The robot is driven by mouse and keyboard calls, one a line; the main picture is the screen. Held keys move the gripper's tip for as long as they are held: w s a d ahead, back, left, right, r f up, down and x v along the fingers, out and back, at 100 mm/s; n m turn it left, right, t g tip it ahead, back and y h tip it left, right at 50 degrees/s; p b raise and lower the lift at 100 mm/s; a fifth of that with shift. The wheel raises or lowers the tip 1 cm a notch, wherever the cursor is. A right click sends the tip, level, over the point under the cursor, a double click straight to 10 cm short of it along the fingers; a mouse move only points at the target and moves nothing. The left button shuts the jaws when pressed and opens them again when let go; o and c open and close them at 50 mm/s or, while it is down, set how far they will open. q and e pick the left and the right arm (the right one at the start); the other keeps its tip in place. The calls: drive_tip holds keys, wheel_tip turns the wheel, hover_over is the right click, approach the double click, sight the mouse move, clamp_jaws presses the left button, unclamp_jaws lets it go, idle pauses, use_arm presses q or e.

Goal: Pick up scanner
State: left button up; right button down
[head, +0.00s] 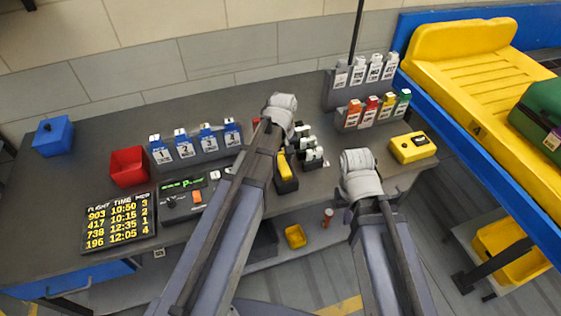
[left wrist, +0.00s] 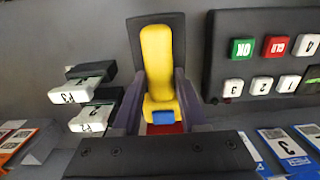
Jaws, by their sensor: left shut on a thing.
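The yellow scanner (head: 284,168) sits upright in a dark cradle (head: 288,186) on the grey desk, just right of my left arm. In the left wrist view the scanner (left wrist: 157,65) stands against the dark cradle back (left wrist: 137,30), with a blue patch and red low on it. My left gripper (left wrist: 156,100) has its dark purple fingers on both sides of the scanner and is shut on it. The scanner still appears to be within the cradle. My right arm reaches over the desk's front edge; its gripper does not show.
Black-and-white tag pieces (left wrist: 90,95) stand close beside the cradle. A keypad panel (left wrist: 262,60) lies on its other side. Numbered blue-topped holders (head: 195,147), a red bin (head: 128,167) and a yellow box (head: 413,147) stand on the desk. A conveyor (head: 455,110) borders the right.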

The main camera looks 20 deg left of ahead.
use_arm(q)
clamp_jaws()
idle(0.3)
wheel_tip(320, 180, up, 10)
drive_tip(key=p, duration=1)
wheel_tip(320, 180, up, 7)
drive_tip(key=p, duration=0.7)
hover_over(282, 162)
drive_tip(key=shift+f, duration=0.1)
